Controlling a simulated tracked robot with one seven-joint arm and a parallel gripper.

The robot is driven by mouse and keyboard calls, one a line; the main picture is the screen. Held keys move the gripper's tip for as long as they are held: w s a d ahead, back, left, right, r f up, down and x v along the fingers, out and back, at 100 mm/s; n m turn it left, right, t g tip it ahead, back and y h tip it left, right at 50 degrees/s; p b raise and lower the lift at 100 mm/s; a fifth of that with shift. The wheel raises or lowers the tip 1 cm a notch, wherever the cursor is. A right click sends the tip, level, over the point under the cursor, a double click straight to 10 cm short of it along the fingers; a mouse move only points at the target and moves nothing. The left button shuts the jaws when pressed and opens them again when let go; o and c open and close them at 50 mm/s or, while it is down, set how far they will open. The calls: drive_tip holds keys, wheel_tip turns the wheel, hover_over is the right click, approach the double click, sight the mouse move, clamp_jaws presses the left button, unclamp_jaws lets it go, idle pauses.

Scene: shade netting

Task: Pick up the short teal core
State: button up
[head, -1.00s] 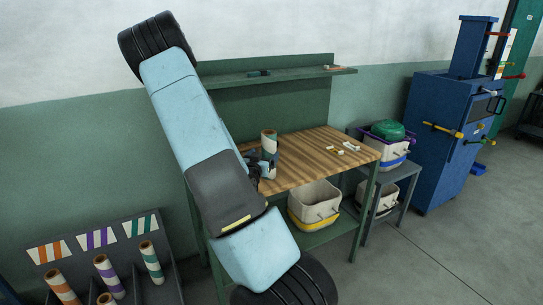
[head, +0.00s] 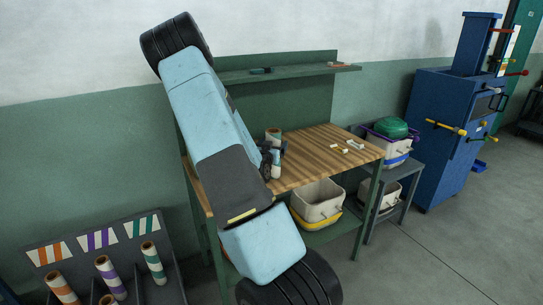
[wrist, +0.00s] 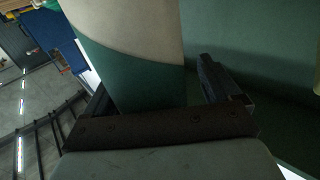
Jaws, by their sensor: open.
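A cream-and-teal core (head: 273,135) stands upright on the wooden bench top, partly hidden behind my gripper. A pale piece (head: 277,170) shows just below it; I cannot tell whether this is the same core or another. My gripper (head: 271,158) is at the core, low over the bench. In the wrist view a large cream-and-teal core (wrist: 130,60) fills the space between the two fingers of my open gripper (wrist: 158,95). Its far side is hidden, and I cannot see contact with the fingers.
The bench (head: 315,155) is clear in its middle, with small pieces (head: 347,146) at the right. A shelf (head: 300,73) runs behind. A rack (head: 90,265) of striped cores stands lower left. Bins stand below and beside the bench; a blue machine (head: 440,140) is at the right.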

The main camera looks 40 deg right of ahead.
drive_tip(key=shift+s+d, duration=0.15)
drive_tip(key=shift+c, duration=1.1)
drive_tip(key=c, duration=1)
drive_tip(key=shift+r, duration=0.1)
